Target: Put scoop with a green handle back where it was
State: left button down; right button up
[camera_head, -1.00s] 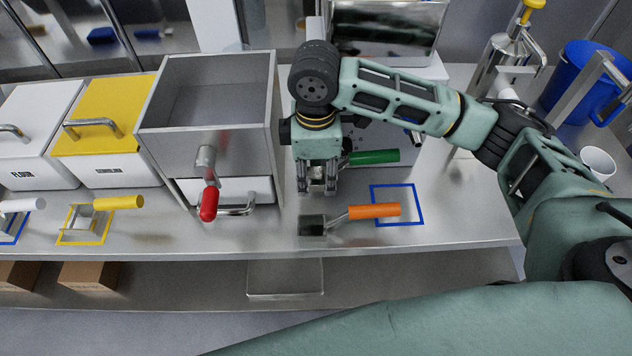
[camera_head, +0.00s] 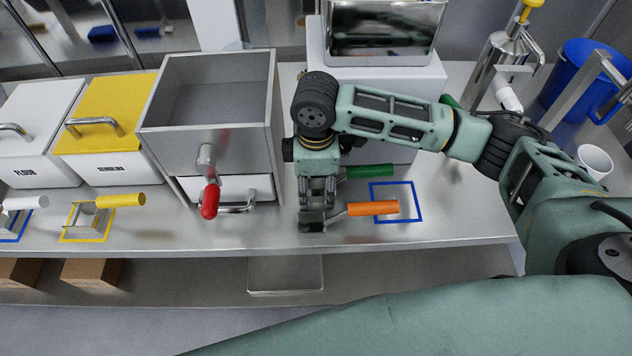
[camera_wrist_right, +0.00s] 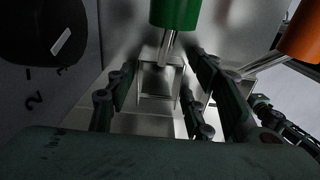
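The scoop with a green handle (camera_head: 370,171) extends right from my right gripper (camera_head: 316,205). In the right wrist view its metal bowl (camera_wrist_right: 160,82) sits between the fingers of the right gripper (camera_wrist_right: 162,88), with the green handle (camera_wrist_right: 175,12) beyond. The fingers close in on the bowl's sides. Whether the scoop touches the table is hidden. An orange-handled scoop (camera_head: 373,208) lies just in front, its handle over a blue square outline (camera_head: 418,205); its bowl is by my right fingertips. My left gripper is not in view.
A white appliance (camera_head: 430,75) stands behind. A steel bin with a red handle (camera_head: 209,200) is close on the left. A yellow-handled scoop (camera_head: 120,200) lies in a yellow outline (camera_head: 70,236) farther left.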

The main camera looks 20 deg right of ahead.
jog(key=shift+o, duration=0.5)
jog(key=shift+r, duration=0.15)
notch_tip(320, 180, up, 12)
jog(key=b, duration=0.1)
jog(key=shift+b, duration=0.35)
jog(key=shift+a, duration=0.1)
